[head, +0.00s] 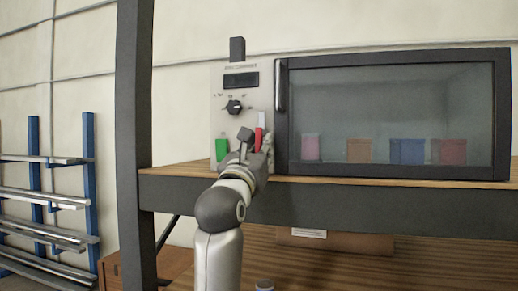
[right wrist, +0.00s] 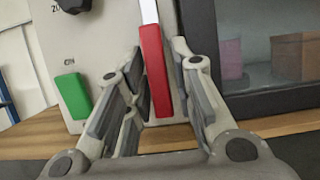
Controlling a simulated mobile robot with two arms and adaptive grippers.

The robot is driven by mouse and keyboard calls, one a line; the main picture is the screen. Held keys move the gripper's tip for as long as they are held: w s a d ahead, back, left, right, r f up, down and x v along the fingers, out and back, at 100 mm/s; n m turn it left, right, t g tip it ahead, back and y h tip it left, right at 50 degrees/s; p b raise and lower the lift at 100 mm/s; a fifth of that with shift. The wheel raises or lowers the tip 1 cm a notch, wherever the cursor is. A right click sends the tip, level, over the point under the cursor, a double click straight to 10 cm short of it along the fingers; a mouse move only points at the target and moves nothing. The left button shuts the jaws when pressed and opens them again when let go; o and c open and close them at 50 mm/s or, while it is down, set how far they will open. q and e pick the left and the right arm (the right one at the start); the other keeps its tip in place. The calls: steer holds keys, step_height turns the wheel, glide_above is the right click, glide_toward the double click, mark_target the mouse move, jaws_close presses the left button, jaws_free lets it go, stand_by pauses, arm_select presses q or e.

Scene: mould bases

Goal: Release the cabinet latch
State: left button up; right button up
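The cabinet (head: 393,62) has a dark-framed glass door, which looks closed, with a dark upright handle (head: 281,91) at its left edge. Left of the door is a light control panel (head: 222,122). A red lever (head: 259,138), also in the right wrist view (right wrist: 152,72), stands upright on the panel, with a white part at its top. My right gripper (head: 256,137) is at the panel. In the right wrist view the fingers (right wrist: 157,58) are apart, one on each side of the red lever, with a gap showing at the right. My left gripper is not in view.
The panel also has a dark knob (head: 234,107), a display (head: 241,80) and a green switch (head: 221,149), left of my fingers. Several coloured boxes (head: 407,151) stand behind the glass. A dark shelf post (head: 134,120) rises left of the panel. A rack (head: 45,195) stands far left.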

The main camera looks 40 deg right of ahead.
steer(key=v, duration=0.7)
steer(key=shift+a+f, duration=0.15)
